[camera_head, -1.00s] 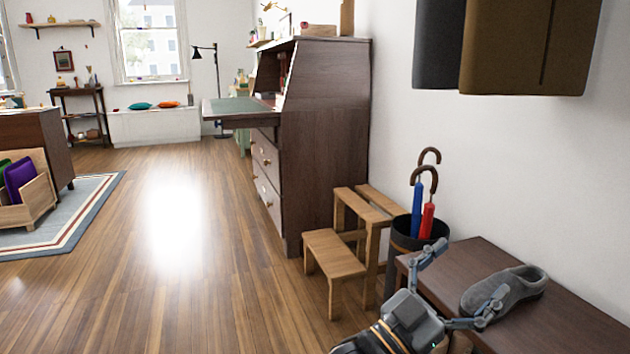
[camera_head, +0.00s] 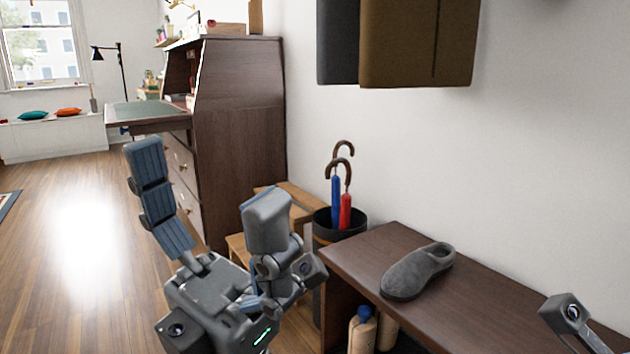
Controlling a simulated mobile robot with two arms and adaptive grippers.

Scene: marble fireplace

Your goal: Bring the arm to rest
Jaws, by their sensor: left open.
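My left gripper (camera_head: 205,178) is in the lower middle of the head view, with its fingers pointing up. Its two fingers stand wide apart, with nothing between them. It is left of the bench (camera_head: 480,300) and hides part of the wooden step stool (camera_head: 290,200). A grey shoe (camera_head: 417,271) lies on the bench top, apart from the gripper. A small grey arm or finger part (camera_head: 565,313) shows at the lower right edge; I cannot tell which part of me it is.
A black bin (camera_head: 340,228) with a blue and a red umbrella stands behind the bench. A dark wooden desk (camera_head: 240,130) stands beyond the stool. Dark hanging items (camera_head: 415,45) are on the wall above. Open floor (camera_head: 60,270) lies at left.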

